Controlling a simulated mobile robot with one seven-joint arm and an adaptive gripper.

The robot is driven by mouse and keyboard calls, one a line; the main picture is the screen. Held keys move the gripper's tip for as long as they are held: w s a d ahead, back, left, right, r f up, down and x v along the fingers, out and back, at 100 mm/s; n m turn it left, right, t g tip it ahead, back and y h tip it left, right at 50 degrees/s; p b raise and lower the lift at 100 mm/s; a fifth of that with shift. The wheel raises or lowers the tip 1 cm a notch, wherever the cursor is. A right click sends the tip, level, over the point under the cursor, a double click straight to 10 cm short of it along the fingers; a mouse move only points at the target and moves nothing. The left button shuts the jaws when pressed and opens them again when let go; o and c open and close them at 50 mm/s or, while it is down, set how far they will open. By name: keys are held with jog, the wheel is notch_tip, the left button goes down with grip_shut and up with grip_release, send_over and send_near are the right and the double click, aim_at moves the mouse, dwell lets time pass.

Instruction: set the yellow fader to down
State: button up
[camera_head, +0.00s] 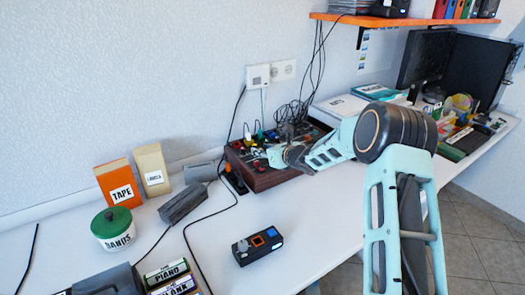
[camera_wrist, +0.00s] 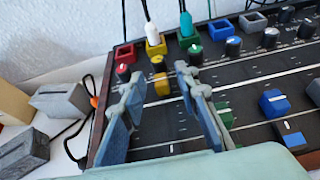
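The mixer (camera_head: 262,178) is a dark panel with wooden sides on the table against the wall. My gripper (camera_wrist: 161,84) is open, with one finger on each side of the yellow fader and a visible gap to each. Whether the tips are level with the cap is hard to tell. In the head view my gripper (camera_head: 282,156) is over the mixer and hides part of the panel.
Green (camera_wrist: 223,116) and blue (camera_wrist: 274,104) faders lie right of the fingers. Plugs and cables stand in the coloured jacks at the far edge, including a white plug (camera_wrist: 152,33). Grey blocks (camera_wrist: 66,99) lie left of the mixer.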

grip_shut()
dwell(0.3)
